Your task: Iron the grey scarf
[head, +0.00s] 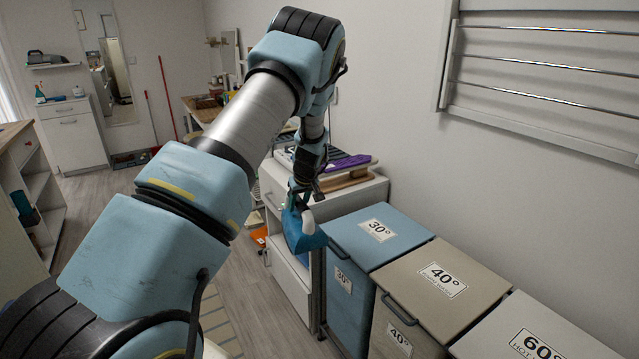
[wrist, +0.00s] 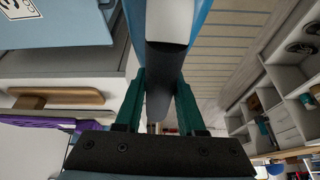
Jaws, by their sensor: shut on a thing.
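My gripper (head: 298,196) hangs from my arm in front of the bin row and the white cabinet. Its two green fingers in the wrist view (wrist: 159,92) are shut on the grey handle of a blue thing (head: 302,238) that looks like an iron. It has a white part on its right side and is held in the air. In the wrist view its blue edge (wrist: 200,18) runs up out of the picture. I cannot make out a grey scarf for sure in either view.
A white cabinet (head: 293,275) carries a purple thing (head: 347,163) and a wooden piece (head: 345,180). Lidded bins marked 30° (head: 350,244), 40° (head: 464,263) and 60° (head: 575,322) stand along the right. A drying rack (head: 560,72) is on the wall. Floor is free at left.

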